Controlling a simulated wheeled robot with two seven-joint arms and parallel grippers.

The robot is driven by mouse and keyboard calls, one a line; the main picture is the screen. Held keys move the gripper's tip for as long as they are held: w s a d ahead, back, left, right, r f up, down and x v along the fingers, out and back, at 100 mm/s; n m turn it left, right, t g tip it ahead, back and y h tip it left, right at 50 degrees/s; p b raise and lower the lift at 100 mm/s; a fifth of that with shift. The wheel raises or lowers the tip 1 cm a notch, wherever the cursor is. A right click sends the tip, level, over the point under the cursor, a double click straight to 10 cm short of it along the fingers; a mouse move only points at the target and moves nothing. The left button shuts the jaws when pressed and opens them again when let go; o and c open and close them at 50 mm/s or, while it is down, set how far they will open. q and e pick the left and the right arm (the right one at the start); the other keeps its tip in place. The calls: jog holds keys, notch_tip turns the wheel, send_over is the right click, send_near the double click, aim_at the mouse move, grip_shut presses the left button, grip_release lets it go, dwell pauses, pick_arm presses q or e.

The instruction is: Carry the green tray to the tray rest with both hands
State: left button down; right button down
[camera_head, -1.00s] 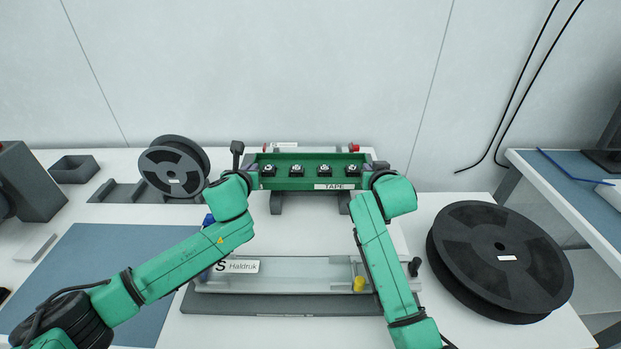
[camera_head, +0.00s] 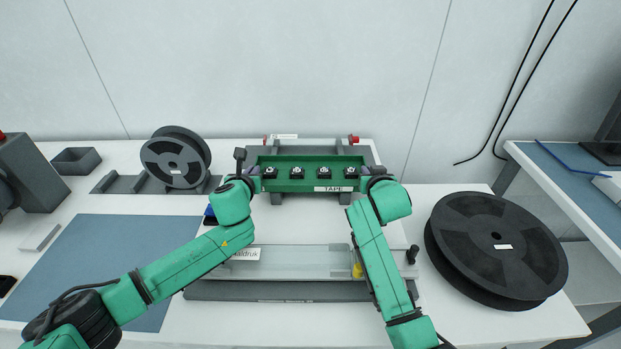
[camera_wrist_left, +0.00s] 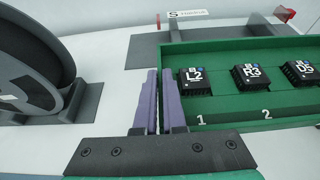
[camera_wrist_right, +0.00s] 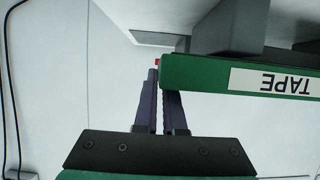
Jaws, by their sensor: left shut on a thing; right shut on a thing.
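The green tray (camera_head: 278,185) is level in the head view and carries several black labelled parts (camera_head: 324,173). Its front wall has a TAPE label. My left gripper (camera_head: 254,177) is shut on the tray's left end; the left wrist view shows its purple fingers (camera_wrist_left: 160,100) there. My right gripper (camera_head: 368,176) is shut on the right end; its fingers (camera_wrist_right: 162,100) show by the tray end in the right wrist view. A grey stand (camera_head: 345,197), apparently the tray rest, shows behind and below the tray. Whether the tray touches it is hidden.
A clear-topped fixture (camera_head: 300,262) lies in front, between my arms. A large black reel (camera_head: 495,250) is at right. A smaller reel (camera_head: 175,160) stands at back left, near a grey bin (camera_head: 76,161). A blue mat (camera_head: 110,260) covers the left table.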

pick_arm(q)
jog(key=c, duration=1.3)
grip_release()
jog(key=shift+f, duration=0.2)
pick_arm(e)
jog(key=c, duration=1.3)
grip_release()
jog(key=shift+f, duration=0.2)
pick_arm(q)
jog(key=o, duration=0.3)
pick_arm(e)
jog(key=o, duration=0.3)
pick_arm(q)
jog(key=shift+s+r, duration=0.1)
pick_arm(e)
jog(key=shift+s+r, duration=0.1)
pick_arm(q)
jog(key=v, duration=1.1)
jog(key=shift+s+r, duration=0.2)
jog(key=shift+s, duration=0.15)
pick_arm(e)
jog(key=v, duration=1.2)
jog(key=shift+r, duration=0.1)
